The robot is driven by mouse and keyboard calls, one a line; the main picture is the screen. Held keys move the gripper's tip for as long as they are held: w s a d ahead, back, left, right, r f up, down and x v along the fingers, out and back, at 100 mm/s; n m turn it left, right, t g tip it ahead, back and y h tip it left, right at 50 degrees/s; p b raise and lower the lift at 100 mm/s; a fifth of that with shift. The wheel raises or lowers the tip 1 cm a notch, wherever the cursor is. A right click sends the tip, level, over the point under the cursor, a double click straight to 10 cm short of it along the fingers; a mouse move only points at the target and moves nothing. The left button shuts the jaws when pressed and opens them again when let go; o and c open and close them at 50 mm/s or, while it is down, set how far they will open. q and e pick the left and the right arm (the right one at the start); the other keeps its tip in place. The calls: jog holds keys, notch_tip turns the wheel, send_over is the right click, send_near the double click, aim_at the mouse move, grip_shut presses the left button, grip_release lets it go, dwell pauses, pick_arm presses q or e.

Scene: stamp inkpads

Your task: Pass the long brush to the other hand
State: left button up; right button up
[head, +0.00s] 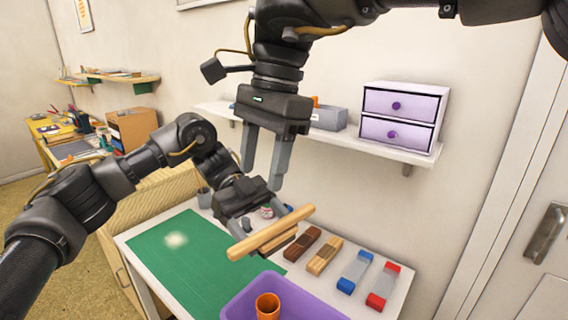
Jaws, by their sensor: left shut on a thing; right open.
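The long brush (290,222) is a light wooden bar with a browner part along its underside. It is held slanted above the table, its right end higher in the picture. My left gripper (262,224), the lower one, is shut on it; the exact contact is partly hidden by the bar. My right gripper (264,178) is above and slightly behind it in the picture, pointing down. Its two grey fingers are apart, with nothing between them. The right fingertips are clear of the brush.
A green mat (180,262) covers the table's left part. A purple bin (235,306) with an orange cup (267,304) stands in front. A dark brown block (298,244), a light wooden block (325,256), and blue-ended (356,270) and red-ended (384,285) pieces lie right. A shelf (398,153) holds purple drawers (402,116).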

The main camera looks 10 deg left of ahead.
aim_at(277, 224)
pick_arm(q)
jog(key=shift+s+r, duration=0.1)
jog(key=shift+s, duration=0.05)
pick_arm(e)
jog(key=shift+h, duration=0.3)
jog(key=f, duration=0.4)
jog(key=w+d+f, duration=0.1)
jog(key=f, duration=0.8)
jog(key=shift+w+d+f, duration=0.15)
jog(key=shift+d, duration=0.2)
jog(key=c, duration=0.9)
pick_arm(q)
jog(key=o, duration=0.6)
jog(key=shift+c, duration=0.2)
pick_arm(e)
jog(key=shift+c, duration=0.9)
pick_arm(q)
jog(key=o, duration=0.5)
jog(key=shift+a, duration=0.1)
